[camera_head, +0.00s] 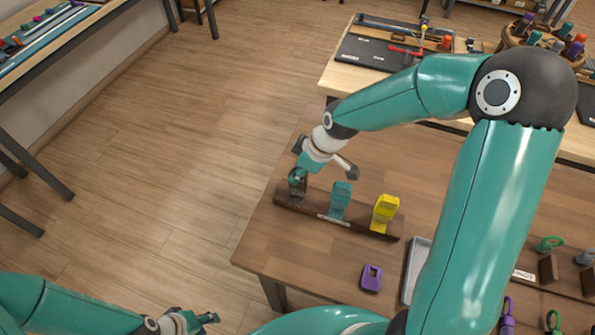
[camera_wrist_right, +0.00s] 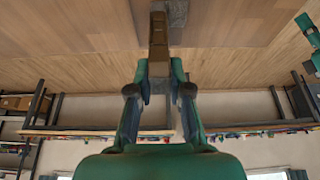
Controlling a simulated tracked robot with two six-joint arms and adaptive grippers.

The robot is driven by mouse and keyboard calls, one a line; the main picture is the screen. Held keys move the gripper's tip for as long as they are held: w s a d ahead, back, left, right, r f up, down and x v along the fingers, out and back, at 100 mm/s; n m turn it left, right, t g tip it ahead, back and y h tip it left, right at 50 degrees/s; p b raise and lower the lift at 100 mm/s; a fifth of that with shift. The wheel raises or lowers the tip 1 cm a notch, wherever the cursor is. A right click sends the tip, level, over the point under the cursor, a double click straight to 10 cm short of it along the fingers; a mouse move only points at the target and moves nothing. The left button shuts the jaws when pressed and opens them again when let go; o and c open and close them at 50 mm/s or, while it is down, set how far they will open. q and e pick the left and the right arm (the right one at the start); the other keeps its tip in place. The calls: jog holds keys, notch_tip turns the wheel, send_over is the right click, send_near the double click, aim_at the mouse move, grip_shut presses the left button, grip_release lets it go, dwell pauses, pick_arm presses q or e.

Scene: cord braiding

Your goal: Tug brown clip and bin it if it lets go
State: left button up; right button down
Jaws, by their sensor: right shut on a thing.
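The brown clip (camera_head: 297,186) stands at the left end of a dark wooden strip (camera_head: 360,230) on the table. My right gripper (camera_head: 298,172) reaches down over it and is shut on it. In the right wrist view the brown clip (camera_wrist_right: 158,45) sits between the two fingertips (camera_wrist_right: 159,72). The clip's foot still appears to be at the strip; whether it has loosened cannot be told. My left gripper (camera_head: 197,320) is low at the bottom left, away from the table; its finger gap is unclear.
A teal clip (camera_head: 340,200) and a yellow clip (camera_head: 385,212) stand farther right on the strip. A purple clip (camera_head: 371,278) lies in front. A grey tray (camera_head: 412,268) is partly hidden by my right arm. Wooden holders (camera_head: 548,268) stand at right.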

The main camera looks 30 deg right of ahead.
dwell(0.5)
jog(key=c, duration=0.7)
grip_release()
jog(key=shift+f, duration=0.1)
jog(key=shift+p+v, duration=1.25)
jog(key=shift+v, duration=1.55)
jog(key=shift+s+d+r, duration=0.1)
jog(key=shift+s+r, duration=0.05)
jog(key=shift+r, duration=0.05)
